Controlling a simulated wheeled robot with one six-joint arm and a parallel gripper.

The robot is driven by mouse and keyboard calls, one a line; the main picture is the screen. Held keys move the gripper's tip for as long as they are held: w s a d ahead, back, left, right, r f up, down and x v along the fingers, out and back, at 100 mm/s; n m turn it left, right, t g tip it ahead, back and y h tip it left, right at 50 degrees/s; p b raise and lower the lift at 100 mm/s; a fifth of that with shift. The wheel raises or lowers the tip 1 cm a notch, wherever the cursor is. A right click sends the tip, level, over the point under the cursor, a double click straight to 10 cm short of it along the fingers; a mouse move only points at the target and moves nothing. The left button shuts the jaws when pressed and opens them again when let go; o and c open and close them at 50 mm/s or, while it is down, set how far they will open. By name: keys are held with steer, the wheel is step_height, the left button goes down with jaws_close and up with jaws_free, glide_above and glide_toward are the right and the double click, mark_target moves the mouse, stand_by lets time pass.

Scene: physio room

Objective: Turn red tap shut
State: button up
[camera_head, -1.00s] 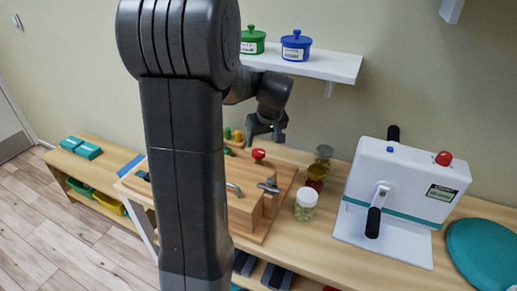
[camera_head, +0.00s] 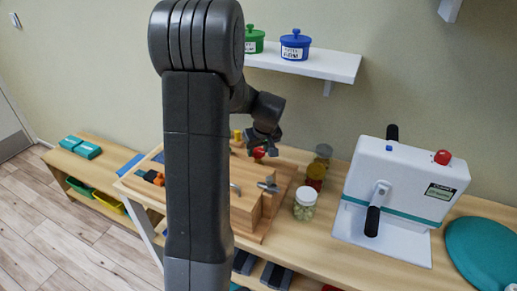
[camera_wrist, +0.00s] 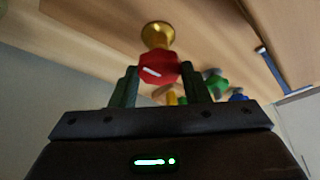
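The red tap (camera_head: 258,153) is a small red knob on the wooden board (camera_head: 245,236), partly hidden by my gripper (camera_head: 264,141) in the head view. In the wrist view the red tap (camera_wrist: 158,69) is a faceted red knob on a round brass base. It sits between the tips of my gripper's two fingers (camera_wrist: 159,80). The fingers stand apart, one on each side of the knob. They look very near its sides, and I cannot see a clear grip.
A grey metal tap (camera_head: 268,184) is close in front on the board. Jars (camera_head: 305,203) stand just right of it. A white machine with a black handle (camera_head: 405,185) is further right. A wall shelf (camera_head: 325,66) with green and blue pots hangs above.

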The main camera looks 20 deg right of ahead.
steer(key=shift+c, duration=0.9)
steer(key=shift+m, duration=0.3)
steer(key=m+h, duration=0.1)
steer(key=m, duration=0.2)
steer(key=shift+a+h, duration=0.15)
steer(key=shift+h, duration=0.15)
steer(key=m+b, duration=0.1)
steer(key=m+g+h+b, duration=0.1)
steer(key=m, duration=0.1)
steer(key=m+b, duration=0.2)
steer(key=shift+w+a+f+g+h, duration=0.1)
steer(key=shift+w+f+g+h, duration=0.05)
steer(key=shift+f+g+h, duration=0.15)
steer(key=m+b, duration=0.2)
steer(key=m+g+h+b, duration=0.1)
steer(key=m+b, duration=0.1)
steer(key=m, duration=0.1)
steer(key=shift+w+r+g, duration=0.1)
steer(key=shift+r+g, duration=0.05)
steer(key=shift+g, duration=0.15)
steer(key=shift+w+r+m+g+b, duration=0.1)
steer(key=shift+m+g+b, duration=0.35)
steer(key=shift+m, duration=0.7)
steer(key=shift+r+m+g+b, duration=0.1)
steer(key=shift+m+g+b, duration=0.3)
steer(key=shift+m, duration=0.75)
